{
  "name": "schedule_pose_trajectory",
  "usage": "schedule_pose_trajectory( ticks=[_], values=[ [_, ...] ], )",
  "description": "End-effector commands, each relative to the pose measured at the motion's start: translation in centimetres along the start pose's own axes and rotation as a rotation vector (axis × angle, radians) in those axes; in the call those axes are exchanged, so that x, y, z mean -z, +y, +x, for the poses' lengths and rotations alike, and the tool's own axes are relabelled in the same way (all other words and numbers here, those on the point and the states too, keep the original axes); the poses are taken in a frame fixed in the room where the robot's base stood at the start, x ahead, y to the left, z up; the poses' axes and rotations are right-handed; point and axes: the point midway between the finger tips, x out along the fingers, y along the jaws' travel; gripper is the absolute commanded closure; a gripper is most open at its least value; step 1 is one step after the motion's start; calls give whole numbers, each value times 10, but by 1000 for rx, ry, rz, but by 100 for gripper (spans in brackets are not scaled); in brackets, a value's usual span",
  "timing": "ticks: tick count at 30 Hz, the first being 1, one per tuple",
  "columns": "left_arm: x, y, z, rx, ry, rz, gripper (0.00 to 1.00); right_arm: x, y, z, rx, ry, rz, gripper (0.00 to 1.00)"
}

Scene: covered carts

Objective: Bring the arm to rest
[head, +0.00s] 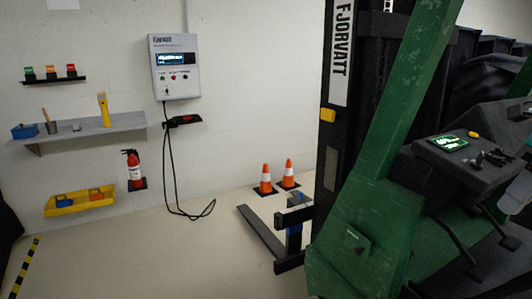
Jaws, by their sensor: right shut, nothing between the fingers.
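Most of my right arm is outside the picture. My left gripper is not in view.
The green forklift (372,215) fills the right side, with its black mast, forks (262,233) and lever console (470,150). A charger box (175,66) with a hanging cable, shelf (85,134), yellow bin (80,207) and extinguisher (134,170) line the wall. The floor at lower middle is clear.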

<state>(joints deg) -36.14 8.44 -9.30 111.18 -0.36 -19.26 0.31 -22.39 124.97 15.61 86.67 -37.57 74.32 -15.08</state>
Motion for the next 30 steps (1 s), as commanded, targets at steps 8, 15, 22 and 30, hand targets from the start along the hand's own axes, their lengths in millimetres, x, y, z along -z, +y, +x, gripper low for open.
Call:
schedule_pose_trajectory(
  ticks=[8, 15, 22, 30],
  values=[
    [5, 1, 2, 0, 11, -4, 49, 23, -32, 87, -353, -304, 346, 100],
    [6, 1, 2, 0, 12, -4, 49, 46, -46, 163, -625, -543, 754, 100],
    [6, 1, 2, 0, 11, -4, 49, 76, -46, 237, -838, -704, 1219, 100],
    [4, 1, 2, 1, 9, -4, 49, 117, -15, 329, -1022, -773, 1832, 100]
  ],
)
